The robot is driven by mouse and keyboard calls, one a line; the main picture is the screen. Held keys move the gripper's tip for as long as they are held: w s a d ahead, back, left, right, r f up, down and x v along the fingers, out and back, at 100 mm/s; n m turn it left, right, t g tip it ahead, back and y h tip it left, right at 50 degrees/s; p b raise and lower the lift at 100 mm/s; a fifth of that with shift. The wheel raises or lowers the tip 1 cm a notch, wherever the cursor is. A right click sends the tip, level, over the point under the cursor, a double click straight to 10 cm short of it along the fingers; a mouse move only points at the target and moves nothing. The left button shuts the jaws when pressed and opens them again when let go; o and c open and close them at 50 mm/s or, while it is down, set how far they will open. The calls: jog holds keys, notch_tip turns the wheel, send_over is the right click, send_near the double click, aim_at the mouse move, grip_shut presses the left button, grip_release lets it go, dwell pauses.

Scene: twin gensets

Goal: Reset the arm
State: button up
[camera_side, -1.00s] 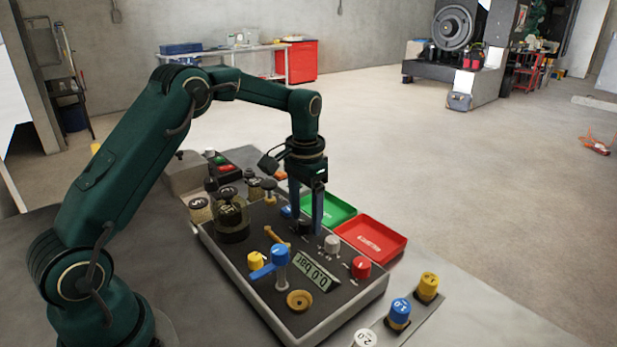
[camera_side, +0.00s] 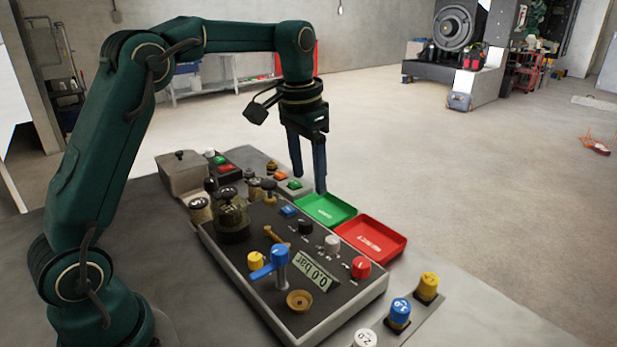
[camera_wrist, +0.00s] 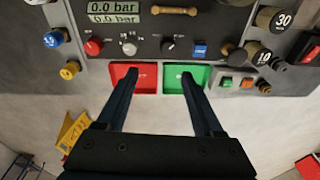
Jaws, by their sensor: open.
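My gripper (camera_side: 308,190) is open and empty. In the side view it hangs above the far edge of the control panel (camera_side: 235,262), near the green tray (camera_side: 326,209). In the wrist view the two fingers of my gripper (camera_wrist: 160,85) reach up the picture, in front of the red tray (camera_wrist: 146,82) and the green tray (camera_wrist: 172,78). The red tray (camera_side: 371,238) lies beside the green one in the side view. Both trays look empty where they show.
Blue (camera_side: 400,312) and yellow (camera_side: 427,287) labelled cylinders stand at the right. A grey lidded box (camera_side: 182,174) is behind. Space above the panel is clear.

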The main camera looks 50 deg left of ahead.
jog(key=s+d+r+t, duration=0.2)
jog(key=s+r, duration=0.1)
jog(key=s, duration=0.3)
jog(key=s+d+r+t, duration=0.1)
jog(key=s+d+r, duration=0.2)
jog(key=s, duration=0.2)
jog(key=s+d+f+t, duration=0.1)
jog(key=s+f, duration=0.5)
jog(key=s, duration=0.2)
jog(key=shift+s+d+f+n, duration=0.15)
jog(key=shift+n, duration=0.15)
